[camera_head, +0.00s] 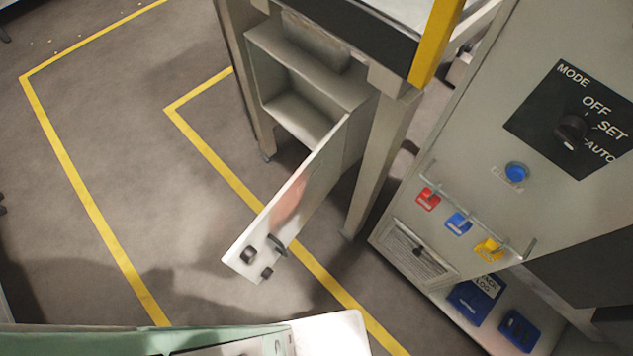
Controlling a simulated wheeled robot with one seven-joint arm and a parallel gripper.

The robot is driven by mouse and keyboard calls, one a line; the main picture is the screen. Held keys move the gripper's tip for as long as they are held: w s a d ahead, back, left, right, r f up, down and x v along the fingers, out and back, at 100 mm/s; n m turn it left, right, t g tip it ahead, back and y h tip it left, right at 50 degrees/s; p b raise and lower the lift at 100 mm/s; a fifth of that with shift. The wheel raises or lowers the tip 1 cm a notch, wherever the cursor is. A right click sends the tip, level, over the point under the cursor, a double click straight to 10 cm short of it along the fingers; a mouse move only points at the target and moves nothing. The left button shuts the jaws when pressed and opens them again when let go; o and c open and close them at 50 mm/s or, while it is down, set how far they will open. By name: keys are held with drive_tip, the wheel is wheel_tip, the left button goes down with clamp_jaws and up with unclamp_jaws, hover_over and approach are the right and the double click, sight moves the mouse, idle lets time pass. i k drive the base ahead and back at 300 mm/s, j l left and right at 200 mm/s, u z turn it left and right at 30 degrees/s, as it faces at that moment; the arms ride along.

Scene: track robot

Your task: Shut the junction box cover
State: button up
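The junction box (268,78) is a pale grey open-fronted box with an inner shelf, mounted under a table-like frame at the upper middle. Its cover (302,190) is a flat pale panel standing wide open, swung out from the box's right side toward the lower left. Black fittings, one like a handle (278,245), sit near the cover's free end. A reddish patch shows on its face. My gripper is not in view.
A grey cabinet (480,130) with a mode knob, a blue button and red, blue and yellow tags stands at the right. A table leg (384,160) stands between it and the cover. Yellow lines mark the floor, which is clear left of the cover.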

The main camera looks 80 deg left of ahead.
sight(271, 232)
drive_tip(key=u, duration=2.15)
drive_tip(key=k+l+u, duration=0.5)
drive_tip(key=k, duration=0.25)
drive_tip(key=k+j+z, duration=0.1)
drive_tip(key=z, duration=0.15)
drive_tip(key=k, duration=0.05)
